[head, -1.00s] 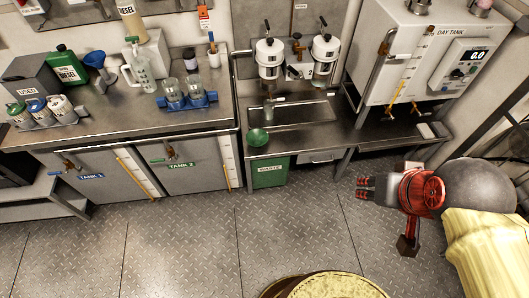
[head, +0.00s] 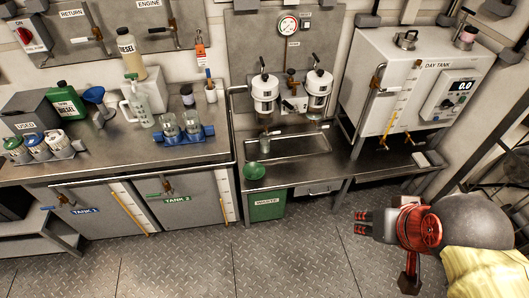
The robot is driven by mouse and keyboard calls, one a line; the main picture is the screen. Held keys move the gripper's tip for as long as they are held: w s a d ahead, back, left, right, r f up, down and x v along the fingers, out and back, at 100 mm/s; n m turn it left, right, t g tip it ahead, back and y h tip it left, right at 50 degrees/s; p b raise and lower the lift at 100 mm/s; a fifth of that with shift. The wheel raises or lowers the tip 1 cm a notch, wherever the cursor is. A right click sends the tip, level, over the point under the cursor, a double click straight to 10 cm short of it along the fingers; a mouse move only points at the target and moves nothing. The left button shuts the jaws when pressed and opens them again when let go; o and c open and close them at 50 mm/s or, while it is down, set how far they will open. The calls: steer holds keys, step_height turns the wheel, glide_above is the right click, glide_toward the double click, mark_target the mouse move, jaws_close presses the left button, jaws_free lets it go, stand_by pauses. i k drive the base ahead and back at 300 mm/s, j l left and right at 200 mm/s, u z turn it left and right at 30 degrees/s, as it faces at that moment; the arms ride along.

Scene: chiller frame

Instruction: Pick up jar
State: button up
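Two clear glass jars stand side by side in a blue holder (head: 185,137) on the left counter: a left jar (head: 167,126) and a right jar (head: 192,122). Another small clear glass vessel (head: 265,142) stands below the left white filter housing, by the sink tray. The task does not say which jar is meant. My gripper (head: 361,224) is at the lower right, over the floor, pointing left. It is well apart from all the jars and holds nothing that I can see. Its fingers are too small and dark to tell their opening.
A green bowl (head: 254,171) sits at the front edge of the sink bench, above a green waste bin (head: 267,206). A clear jug (head: 141,108), a blue funnel (head: 95,95) and a green diesel can (head: 66,101) crowd the left counter. The floor (head: 240,265) in front is clear.

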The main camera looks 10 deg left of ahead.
mark_target(266, 141)
steer(key=i+j+u, duration=0.55)
steer(key=i+j, duration=0.15)
steer(key=i, duration=0.2)
steer(key=i+j+u, duration=0.3)
steer(key=i, duration=0.15)
steer(key=i+u, duration=0.25)
steer(key=i, duration=0.25)
